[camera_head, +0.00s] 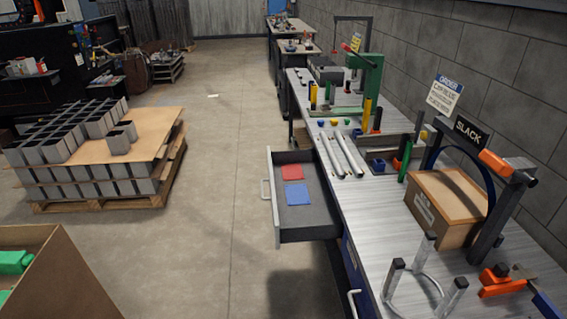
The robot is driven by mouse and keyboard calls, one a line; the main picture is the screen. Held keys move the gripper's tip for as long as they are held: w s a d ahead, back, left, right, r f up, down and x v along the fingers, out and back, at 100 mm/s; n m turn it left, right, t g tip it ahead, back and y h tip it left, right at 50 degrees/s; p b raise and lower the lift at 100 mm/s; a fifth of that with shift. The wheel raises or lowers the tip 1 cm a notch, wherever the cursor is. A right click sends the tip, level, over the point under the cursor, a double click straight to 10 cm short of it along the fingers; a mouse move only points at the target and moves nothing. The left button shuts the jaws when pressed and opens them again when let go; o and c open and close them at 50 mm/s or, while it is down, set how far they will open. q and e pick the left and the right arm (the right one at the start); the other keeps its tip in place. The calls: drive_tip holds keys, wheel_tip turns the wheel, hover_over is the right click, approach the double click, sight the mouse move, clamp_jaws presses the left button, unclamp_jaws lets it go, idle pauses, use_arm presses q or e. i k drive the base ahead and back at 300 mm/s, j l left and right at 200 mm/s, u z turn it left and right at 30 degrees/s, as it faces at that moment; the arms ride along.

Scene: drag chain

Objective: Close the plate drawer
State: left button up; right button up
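The plate drawer (308,222) is pulled out to the left from under the metal workbench (385,250). It is a grey open box with a pale front panel and a handle (264,190) on its left face. A red plate (292,172) and a blue plate (297,194) lie flat and apart on its dark floor. Neither of my grippers shows in the head view.
A cardboard box (440,212), metal rods (345,155) and orange-handled tools stand on the bench. A brown crate (55,275) with green items is at lower left. A loaded pallet (95,155) stands farther left. The floor left of the drawer is clear.

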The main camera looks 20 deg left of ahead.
sight(321, 220)
drive_tip(key=i+j+u, duration=0.15)
drive_tip(key=j, duration=0.3)
drive_tip(key=i+j+u, duration=0.15)
drive_tip(key=j, duration=0.25)
drive_tip(key=i+j+u, duration=0.15)
drive_tip(key=j, duration=0.25)
